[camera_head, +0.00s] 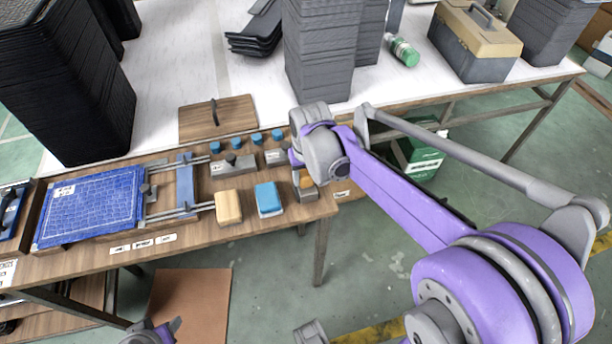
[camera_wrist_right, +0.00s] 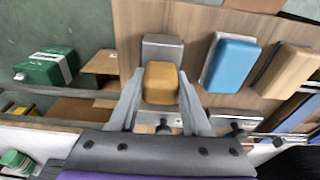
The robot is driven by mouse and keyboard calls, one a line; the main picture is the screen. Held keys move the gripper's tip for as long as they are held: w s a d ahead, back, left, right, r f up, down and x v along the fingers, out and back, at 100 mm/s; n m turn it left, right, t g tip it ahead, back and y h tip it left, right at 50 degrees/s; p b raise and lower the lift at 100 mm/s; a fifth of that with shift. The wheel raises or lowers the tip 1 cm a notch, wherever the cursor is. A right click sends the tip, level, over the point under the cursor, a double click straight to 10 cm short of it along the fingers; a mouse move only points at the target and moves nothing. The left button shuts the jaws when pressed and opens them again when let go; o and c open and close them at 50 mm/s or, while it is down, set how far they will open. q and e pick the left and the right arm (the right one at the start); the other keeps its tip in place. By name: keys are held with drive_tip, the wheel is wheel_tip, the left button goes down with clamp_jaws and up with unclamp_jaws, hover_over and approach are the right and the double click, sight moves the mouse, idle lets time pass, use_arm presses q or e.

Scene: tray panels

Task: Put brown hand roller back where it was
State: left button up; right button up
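The brown hand roller (camera_head: 303,180) is a small rounded yellow-brown block at the right front of the wooden table, by a grey holder (camera_head: 308,194). In the right wrist view the roller (camera_wrist_right: 162,83) sits between the fingers of my right gripper (camera_wrist_right: 161,78), which appear shut on its sides. The grey holder (camera_wrist_right: 162,48) shows just beyond it; whether they touch I cannot tell. In the head view my right arm hides most of that gripper. Part of my left gripper (camera_head: 165,331) shows at the bottom edge, and its fingers are not clear.
A blue block (camera_head: 268,198) and a beige block (camera_head: 228,206) stand left of the roller. Grey stacked trays (camera_head: 320,50) stand on the white table behind.

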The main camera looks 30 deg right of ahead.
drive_tip(key=shift+s+r, duration=0.1)
drive_tip(key=shift+r, duration=0.05)
wheel_tip(320, 180, up, 12)
drive_tip(key=s+p, duration=0.1)
drive_tip(key=p, duration=0.1)
drive_tip(key=s+a+f+n+t, duration=0.1)
drive_tip(key=s+a+f, duration=0.2)
drive_tip(key=s+f, duration=0.3)
drive_tip(key=s+a+f+n+t, duration=0.1)
drive_tip(key=s+a+f+t, duration=0.1)
drive_tip(key=s+f, duration=0.4)
drive_tip(key=s+a, duration=0.1)
drive_tip(key=s, duration=0.2)
drive_tip(key=shift+s+a+n, duration=0.4)
